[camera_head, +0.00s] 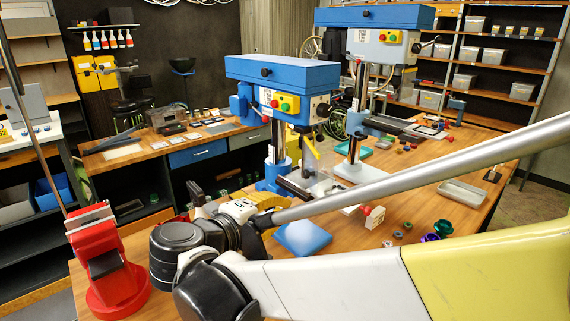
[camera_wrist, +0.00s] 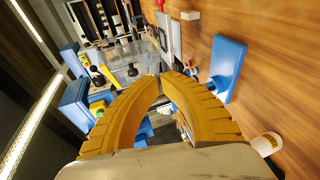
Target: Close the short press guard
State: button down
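The short press (camera_head: 283,78) is the nearer blue drill press in the head view, left of the tall press (camera_head: 376,45). A yellow strip (camera_head: 311,147) hangs at a slant under its head, with what looks like a clear guard panel around it; the panel's exact position is hard to tell. In the wrist view a yellow part (camera_wrist: 97,75) and a see-through area lie beyond my fingers. My gripper (camera_wrist: 162,80) has its two curved yellow fingertips together, with nothing seen between them. In the head view my gripper (camera_head: 268,203) is low in front of the press, partly hidden by my arm.
A red vise-like stand (camera_head: 104,262) is at the front left. Small knobs and a green-purple part (camera_head: 437,230) lie to the right, near a grey tray (camera_head: 462,192).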

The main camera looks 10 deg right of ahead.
jog(key=a+r+t+h, duration=0.2)
jog(key=a+r, duration=0.2)
jog(key=a, duration=0.3)
jog(key=b, duration=0.2)
send_near(313, 168)
jog(key=shift+w+d, duration=0.35)
jog(key=shift+w, duration=0.55)
jog(key=shift+w+d, duration=0.35)
jog(key=shift+w, duration=0.5)
jog(key=shift+w+d, duration=0.35)
jog(key=shift+w, duration=0.55)
jog(key=shift+d+r+n+t, duration=0.1)
jog(key=shift+d+n+t, duration=0.05)
jog(key=shift+n+t, duration=0.15)
jog(key=shift+s+d+n+t+y, duration=0.2)
jog(key=shift+d+n+t+y, duration=0.1)
jog(key=shift+y, duration=0.2)
